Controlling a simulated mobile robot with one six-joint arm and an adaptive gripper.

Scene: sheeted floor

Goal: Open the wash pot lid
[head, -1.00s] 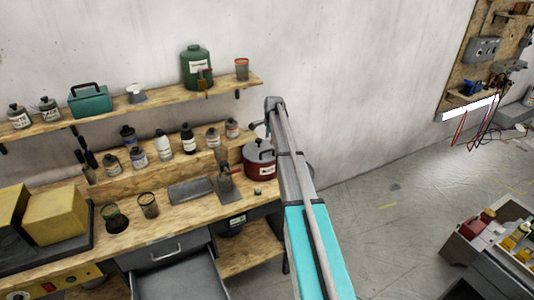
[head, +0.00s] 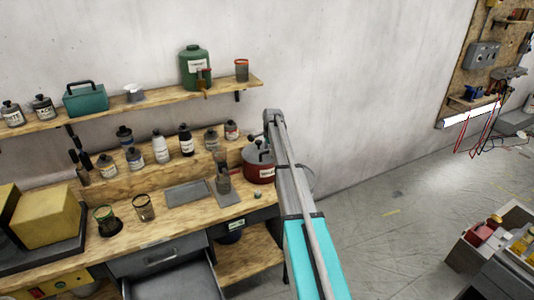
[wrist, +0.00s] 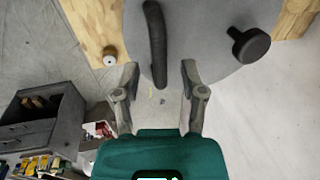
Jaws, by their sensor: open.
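The wash pot (head: 259,172) is red with a label and stands at the right end of the workbench. Its grey lid (head: 258,153) is on it, and my arm covers the pot's right side. In the wrist view the lid (wrist: 200,32) fills the top, with a dark curved handle (wrist: 155,45) across it and a black round knob (wrist: 249,45) at its right. My gripper (wrist: 159,75) is open and empty. Its fingertips lie to either side of the handle's lower end in the picture; I cannot tell their height above it. In the head view the fingers are hidden.
The wooden bench (head: 170,213) holds several bottles, a grey plate (head: 187,194) and a small round item (head: 257,195) near the pot. A shelf (head: 155,107) runs above. A drawer (head: 175,280) stands open below. The floor to the right is clear up to a crate (head: 490,250).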

